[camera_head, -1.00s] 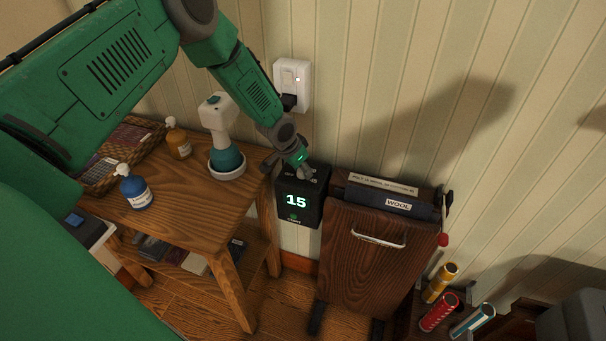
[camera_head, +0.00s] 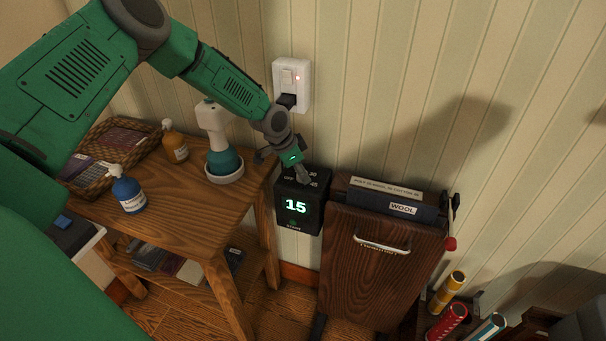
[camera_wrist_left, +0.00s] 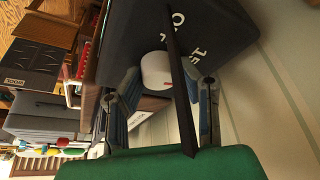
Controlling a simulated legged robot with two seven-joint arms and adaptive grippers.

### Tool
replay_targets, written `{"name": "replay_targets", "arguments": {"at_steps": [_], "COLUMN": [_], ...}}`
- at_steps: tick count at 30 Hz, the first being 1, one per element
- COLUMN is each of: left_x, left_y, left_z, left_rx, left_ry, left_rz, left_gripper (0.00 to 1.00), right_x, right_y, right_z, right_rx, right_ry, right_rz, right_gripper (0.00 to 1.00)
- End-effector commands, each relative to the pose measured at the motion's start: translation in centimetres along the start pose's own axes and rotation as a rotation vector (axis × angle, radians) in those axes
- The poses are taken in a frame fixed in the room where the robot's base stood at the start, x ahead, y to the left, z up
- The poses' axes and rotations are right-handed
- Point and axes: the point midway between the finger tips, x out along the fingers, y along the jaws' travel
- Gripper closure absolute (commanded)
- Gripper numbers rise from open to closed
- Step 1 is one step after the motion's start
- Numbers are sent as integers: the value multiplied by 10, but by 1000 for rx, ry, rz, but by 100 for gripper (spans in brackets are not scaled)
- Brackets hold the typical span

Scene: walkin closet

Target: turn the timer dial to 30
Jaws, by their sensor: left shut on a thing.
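The timer (camera_head: 313,217) is a black box against the wall, between the wooden table and the brown cabinet. My left gripper (camera_head: 303,177) reaches down onto that top face and is shut on the dial. In the left wrist view the dial (camera_wrist_left: 156,70) is a pale round knob with a small red mark, between the fingers, and a 15 is printed on the dark face (camera_wrist_left: 140,30). My right gripper is not in view.
A teal and white bottle (camera_head: 224,160) stands in a dish on the table (camera_head: 190,225) close to my left forearm. An outlet with a plug (camera_head: 292,85) is on the wall above the timer. The cabinet (camera_head: 365,255) with a WOOL box (camera_head: 390,202) stands immediately right.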

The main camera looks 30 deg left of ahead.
Motion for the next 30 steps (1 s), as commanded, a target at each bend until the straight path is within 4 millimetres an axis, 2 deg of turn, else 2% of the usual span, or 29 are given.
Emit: {"name": "replay_targets", "arguments": {"at_steps": [5, 6, 7, 16, 19, 23, 30], "left_x": [-1, -1, -1, -1, -6, -26, -77], "left_y": [-3, -3, -3, -1, -1, -2, -3], "left_z": [2, 2, 2, 0, -1, -1, 0], "left_rx": [-2, -3, -3, -2, -2, -2, -4], "left_ry": [-3, -2, -2, -1, 0, 2, 3], "left_rz": [-4, -4, -4, -2, -3, -5, -4], "left_gripper": [100, 57, 51, 51, 51, 51, 51], "right_x": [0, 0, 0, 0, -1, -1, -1], "right_y": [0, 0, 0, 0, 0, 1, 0], "right_z": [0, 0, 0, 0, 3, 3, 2], "right_rx": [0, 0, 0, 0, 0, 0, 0], "right_ry": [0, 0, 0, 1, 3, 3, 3], "right_rz": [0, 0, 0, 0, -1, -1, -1], "right_gripper": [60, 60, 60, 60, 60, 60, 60]}}
